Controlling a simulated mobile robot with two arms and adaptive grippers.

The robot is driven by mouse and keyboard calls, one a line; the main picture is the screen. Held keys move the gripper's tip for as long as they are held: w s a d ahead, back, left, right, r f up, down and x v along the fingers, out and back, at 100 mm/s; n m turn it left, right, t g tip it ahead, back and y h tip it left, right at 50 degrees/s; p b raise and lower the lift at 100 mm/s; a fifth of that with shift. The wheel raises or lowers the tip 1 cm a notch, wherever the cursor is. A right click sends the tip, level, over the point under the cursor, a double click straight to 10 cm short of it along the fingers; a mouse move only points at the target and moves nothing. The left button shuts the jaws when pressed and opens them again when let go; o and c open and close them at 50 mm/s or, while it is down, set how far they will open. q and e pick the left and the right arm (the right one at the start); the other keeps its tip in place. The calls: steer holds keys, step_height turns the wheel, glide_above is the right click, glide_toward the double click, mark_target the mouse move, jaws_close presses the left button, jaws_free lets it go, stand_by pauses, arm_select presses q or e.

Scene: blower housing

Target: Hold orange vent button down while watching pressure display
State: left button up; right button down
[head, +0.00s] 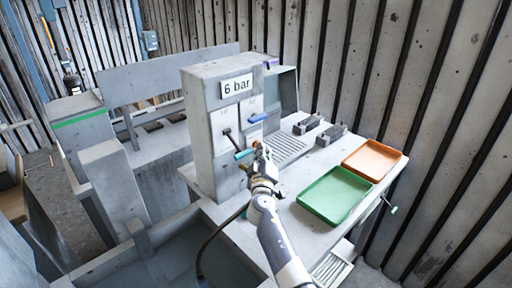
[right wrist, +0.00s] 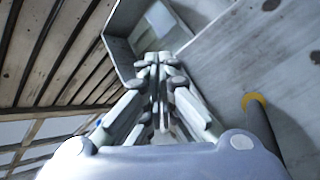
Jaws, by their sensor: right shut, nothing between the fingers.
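My right gripper (head: 262,150) is shut and empty, low in front of the column's face, beside a teal handle (head: 243,155). In the right wrist view, its closed fingers (right wrist: 158,75) point toward a grey panel; I cannot tell whether they touch anything. A yellow-orange ring (right wrist: 253,99) surrounds the base of a dark rod in the right wrist view. My left gripper is out of view.
A dark-handled lever (head: 231,138) and a blue lever (head: 259,118) stick out above the gripper. A green tray (head: 335,193) and an orange tray (head: 372,160) lie on the worktop to the right. Two dark clamp-like blocks (head: 330,135) stand behind. A corrugated wall closes off the back.

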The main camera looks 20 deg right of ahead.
steer(key=shift+w+a+b, duration=0.1)
steer(key=shift+w+b, duration=0.25)
steer(key=shift+b, duration=0.05)
stand_by(0.6)
steer(key=shift+s, duration=0.1)
stand_by(2.8)
steer(key=shift+s+d, duration=0.25)
steer(key=shift+s, duration=0.45)
steer(key=s, duration=0.1)
steer(key=s+d+p, duration=0.1)
steer(key=s, duration=0.1)
steer(key=s+p, duration=0.1)
steer(key=shift+s+d, duration=0.3)
steer(key=shift+s, duration=0.05)
stand_by(0.3)
